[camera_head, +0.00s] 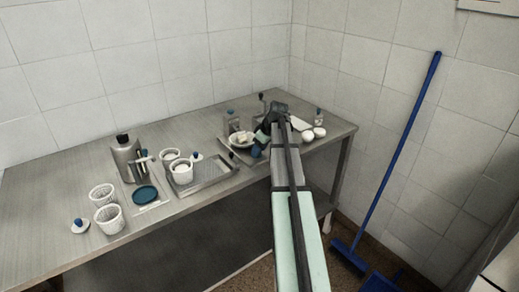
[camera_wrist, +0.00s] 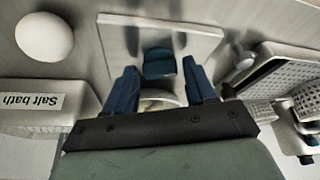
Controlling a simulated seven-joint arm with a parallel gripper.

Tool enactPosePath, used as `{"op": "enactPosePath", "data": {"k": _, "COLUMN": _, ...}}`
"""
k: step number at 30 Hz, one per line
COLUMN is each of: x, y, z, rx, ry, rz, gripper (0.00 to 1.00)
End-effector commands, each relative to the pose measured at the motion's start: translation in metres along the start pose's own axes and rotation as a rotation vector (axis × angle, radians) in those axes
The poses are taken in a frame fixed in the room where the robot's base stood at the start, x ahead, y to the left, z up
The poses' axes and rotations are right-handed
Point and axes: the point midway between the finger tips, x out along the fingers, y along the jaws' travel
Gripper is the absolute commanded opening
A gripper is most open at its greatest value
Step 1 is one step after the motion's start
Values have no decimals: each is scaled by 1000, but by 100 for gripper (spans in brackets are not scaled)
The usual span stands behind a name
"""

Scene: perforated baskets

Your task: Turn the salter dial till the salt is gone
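My gripper (camera_wrist: 160,75) is open, with its two blue fingers apart. A dark blue block or knob (camera_wrist: 158,63) shows between and beyond the fingertips, in front of a pale flat plate (camera_wrist: 205,38); I cannot tell whether it is the salter dial. A pale rounded thing (camera_wrist: 158,98) lies between the fingers, partly hidden by my gripper's body.
A white ball (camera_wrist: 44,37) lies at the wrist view's upper left. In the head view, a bowl with white pieces (camera_head: 238,143) is left of my arm. A metal tray (camera_head: 215,180), white perforated baskets (camera_head: 109,219) and a steel canister (camera_head: 127,160) stand further left.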

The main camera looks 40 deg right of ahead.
Motion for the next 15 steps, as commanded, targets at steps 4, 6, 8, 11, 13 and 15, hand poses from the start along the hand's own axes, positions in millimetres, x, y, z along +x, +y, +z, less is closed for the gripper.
{"op": "enactPosePath", "data": {"k": 4, "x": 0, "y": 0, "z": 0, "rx": 0, "ry": 0, "rz": 0, "gripper": 40}}
{"op": "enactPosePath", "data": {"k": 6, "x": 0, "y": 0, "z": 0, "rx": 0, "ry": 0, "rz": 0, "gripper": 34}}
{"op": "enactPosePath", "data": {"k": 8, "x": 0, "y": 0, "z": 0, "rx": 0, "ry": 0, "rz": 0, "gripper": 28}}
{"op": "enactPosePath", "data": {"k": 11, "x": 0, "y": 0, "z": 0, "rx": 0, "ry": 0, "rz": 0, "gripper": 18}}
{"op": "enactPosePath", "data": {"k": 13, "x": 0, "y": 0, "z": 0, "rx": 0, "ry": 0, "rz": 0, "gripper": 12}}
{"op": "enactPosePath", "data": {"k": 15, "x": 0, "y": 0, "z": 0, "rx": 1, "ry": 0, "rz": 0, "gripper": 12}}
